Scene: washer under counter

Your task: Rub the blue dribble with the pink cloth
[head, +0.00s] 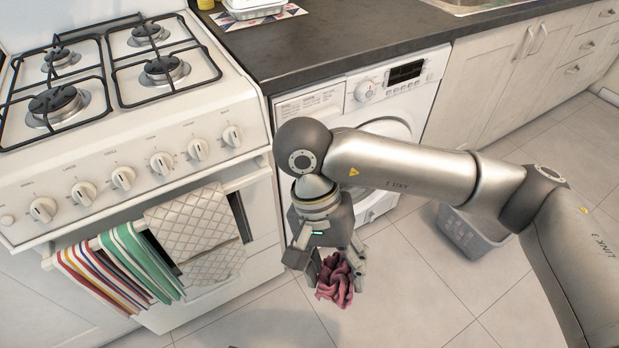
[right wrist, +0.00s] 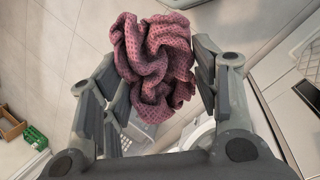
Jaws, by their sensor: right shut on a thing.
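The pink cloth (head: 336,281) is bunched up between the fingers of my right gripper (head: 338,272), which is shut on it. The gripper hangs in front of the washer, to the right of the stove front, in the head view. In the right wrist view the crumpled cloth (right wrist: 155,65) fills the space between the fingertips (right wrist: 160,85). I see no blue dribble in either view; my right arm hides part of the washer front. My left gripper is not in view.
The white washer (head: 425,78) stands under the dark counter (head: 330,45). A grey basket (head: 470,238) sits on the tiled floor behind my right arm. The stove (head: 110,130) has a striped towel (head: 120,262) and a checked towel (head: 197,235) on its front rail. Floor at the front is clear.

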